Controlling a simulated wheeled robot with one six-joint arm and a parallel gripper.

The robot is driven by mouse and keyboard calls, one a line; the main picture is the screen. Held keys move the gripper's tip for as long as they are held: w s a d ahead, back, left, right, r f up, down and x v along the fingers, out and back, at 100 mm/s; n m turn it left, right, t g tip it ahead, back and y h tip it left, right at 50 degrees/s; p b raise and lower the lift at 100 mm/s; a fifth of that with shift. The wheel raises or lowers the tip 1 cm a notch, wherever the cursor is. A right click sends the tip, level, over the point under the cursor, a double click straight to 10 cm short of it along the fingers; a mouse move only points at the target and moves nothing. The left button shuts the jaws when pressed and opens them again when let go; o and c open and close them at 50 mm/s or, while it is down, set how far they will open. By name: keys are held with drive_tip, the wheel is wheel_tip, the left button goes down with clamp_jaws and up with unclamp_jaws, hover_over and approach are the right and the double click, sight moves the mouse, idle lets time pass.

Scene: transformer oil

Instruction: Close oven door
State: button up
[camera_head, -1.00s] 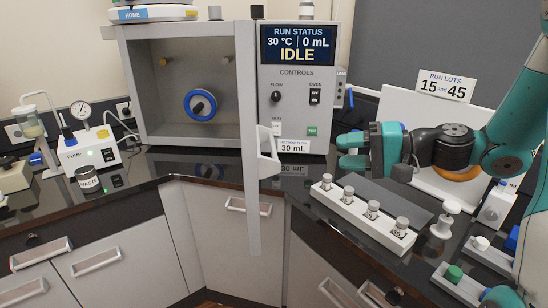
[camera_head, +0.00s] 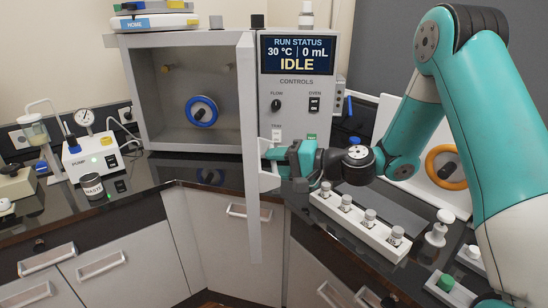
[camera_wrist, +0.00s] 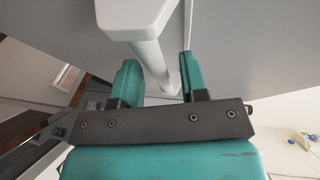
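The oven (camera_head: 197,38) stands at the back, its chamber exposed. Its grey door (camera_head: 249,150) is swung open toward me and is seen nearly edge-on. The white door handle (camera_head: 266,182) is on the door's right-hand face. My gripper (camera_head: 272,158) is at this handle, reaching in from the right. In the wrist view, the handle bar (camera_wrist: 163,62) passes between the two fingers of my gripper (camera_wrist: 158,82). The fingers are apart, with a visible gap between the left finger and the bar. Contact of the right finger with the bar is unclear.
The control panel (camera_head: 297,95), reading IDLE, is right of the chamber. A white rack (camera_head: 358,228) with several capped vials stands on the dark counter below my forearm. A pump (camera_head: 92,157) and a waste jar (camera_head: 91,186) stand left. Space before the chamber looks clear.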

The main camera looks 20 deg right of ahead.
drive_tip(key=shift+w+a+f, duration=0.1)
drive_tip(key=shift+w+a, duration=0.2)
drive_tip(key=shift+a, duration=0.1)
clamp_jaws()
